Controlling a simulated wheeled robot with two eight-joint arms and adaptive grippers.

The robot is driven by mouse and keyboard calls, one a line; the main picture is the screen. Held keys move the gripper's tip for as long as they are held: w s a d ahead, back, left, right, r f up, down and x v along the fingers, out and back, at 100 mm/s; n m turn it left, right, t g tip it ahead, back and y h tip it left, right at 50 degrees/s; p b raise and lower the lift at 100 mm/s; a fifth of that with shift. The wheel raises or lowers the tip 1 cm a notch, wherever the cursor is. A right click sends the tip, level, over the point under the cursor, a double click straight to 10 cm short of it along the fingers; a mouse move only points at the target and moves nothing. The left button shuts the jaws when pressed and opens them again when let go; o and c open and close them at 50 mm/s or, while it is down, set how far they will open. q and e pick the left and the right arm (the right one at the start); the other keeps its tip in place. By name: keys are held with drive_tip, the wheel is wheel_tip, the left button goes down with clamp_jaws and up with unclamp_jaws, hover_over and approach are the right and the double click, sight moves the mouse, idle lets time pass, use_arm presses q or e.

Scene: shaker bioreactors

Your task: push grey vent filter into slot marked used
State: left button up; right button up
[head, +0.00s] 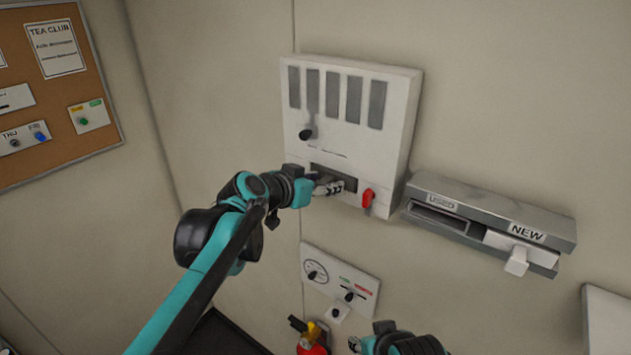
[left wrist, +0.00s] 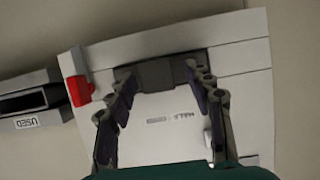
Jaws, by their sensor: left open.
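A white wall unit (head: 347,120) has a dark rectangular opening (head: 349,184) low on its front. My left gripper (head: 330,186) is at this opening. In the left wrist view my left gripper (left wrist: 160,84) is open, its fingers on either side of a dark grey block (left wrist: 157,74), which looks like the grey vent filter in the opening. I cannot tell whether the fingers touch it. The slot marked used (head: 440,219) is in a grey wall holder to the right, dark and seemingly empty. My right gripper (head: 369,342) is partly cut off at the bottom.
A white block (head: 517,258) sticks out under the NEW label of the holder. A red knob (head: 368,198) sits beside the opening, toward the holder. A gauge panel (head: 339,282) and a red object (head: 312,343) are below. A corkboard (head: 57,95) hangs at left.

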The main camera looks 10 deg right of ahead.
use_arm(q)
clamp_jaws()
idle(0.5)
drive_tip(key=shift+s+a, duration=0.5)
drive_tip(key=shift+s+a, duration=0.1)
drive_tip(key=shift+a, duration=0.05)
drive_tip(key=shift+s+a, duration=0.35)
drive_tip(key=shift+s, duration=0.05)
drive_tip(key=shift+s+a, duration=0.15)
drive_tip(key=shift+s+a, duration=0.4)
